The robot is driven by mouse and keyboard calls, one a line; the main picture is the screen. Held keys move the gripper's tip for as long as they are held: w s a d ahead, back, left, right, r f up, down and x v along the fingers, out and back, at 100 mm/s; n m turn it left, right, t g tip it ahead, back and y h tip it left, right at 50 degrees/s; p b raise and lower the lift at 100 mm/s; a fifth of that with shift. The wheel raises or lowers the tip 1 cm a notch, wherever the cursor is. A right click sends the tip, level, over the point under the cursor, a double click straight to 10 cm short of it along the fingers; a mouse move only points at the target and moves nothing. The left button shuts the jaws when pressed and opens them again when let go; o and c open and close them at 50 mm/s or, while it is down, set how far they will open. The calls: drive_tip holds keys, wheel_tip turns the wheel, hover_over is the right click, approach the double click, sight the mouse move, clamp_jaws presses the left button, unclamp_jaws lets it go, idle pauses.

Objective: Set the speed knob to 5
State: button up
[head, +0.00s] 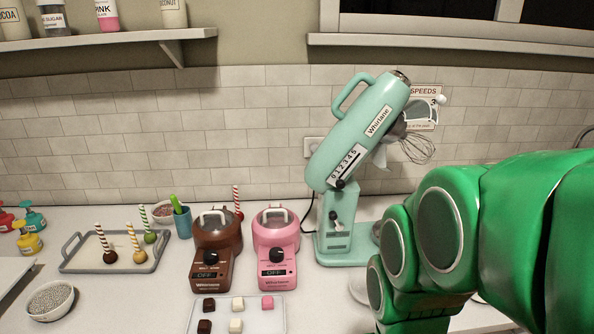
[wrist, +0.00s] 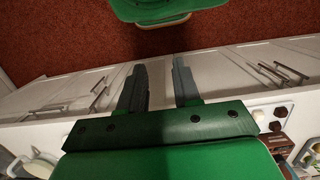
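The mint-green stand mixer (head: 352,135) stands at the back of the counter in the head view, its head tilted up with a wire whisk (head: 416,148) on it. A white speed scale (head: 346,166) marked 0 to 5 runs along the side of its head. A small black speed knob (head: 340,184) sits below the scale, near its low-number end; its exact setting is too small to tell. My gripper (wrist: 159,88) is open and empty in the wrist view, over the floor and cabinet fronts. In the head view my green arm fills the right and the fingers are hidden.
A brown melting pot (head: 215,275) and a pink one (head: 277,277) stand left of the mixer. A grey tray (head: 85,264) with cake pops is farther left. A shelf (head: 450,45) runs above the mixer. My arm covers the right counter.

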drive_tip(key=shift+w, duration=0.25)
drive_tip(key=shift+c, duration=1.1)
drive_tip(key=w+n, duration=0.1)
drive_tip(key=w, duration=0.1)
drive_tip(key=w+a+t, duration=0.1)
drive_tip(key=w, duration=0.2)
drive_tip(key=w+a+n, duration=0.1)
drive_tip(key=w, duration=0.1)
drive_tip(key=shift+w+n+t, duration=0.3)
drive_tip(key=shift+w, duration=0.1)
clamp_jaws()
drive_tip(key=w+a+n+t, duration=0.2)
drive_tip(key=w+a, duration=0.1)
drive_tip(key=w, duration=0.4)
drive_tip(key=w+a+n+t, duration=0.1)
drive_tip(key=w+a+n, duration=0.15)
drive_tip(key=w, duration=0.35)
drive_tip(key=w+d+r+m+t+h, duration=0.25)
drive_tip(key=w+r+m, duration=0.25)
drive_tip(key=w+r, duration=0.6)
drive_tip(key=w+a+r+m+h, duration=0.2)
drive_tip(key=w+a+r+h, duration=0.1)
drive_tip(key=a+r, duration=0.3)
drive_tip(key=shift+w+a+r, duration=0.2)
drive_tip(key=shift+w+r, duration=0.1)
drive_tip(key=shift+w, duration=0.35)
drive_tip(key=shift+m, duration=0.25)
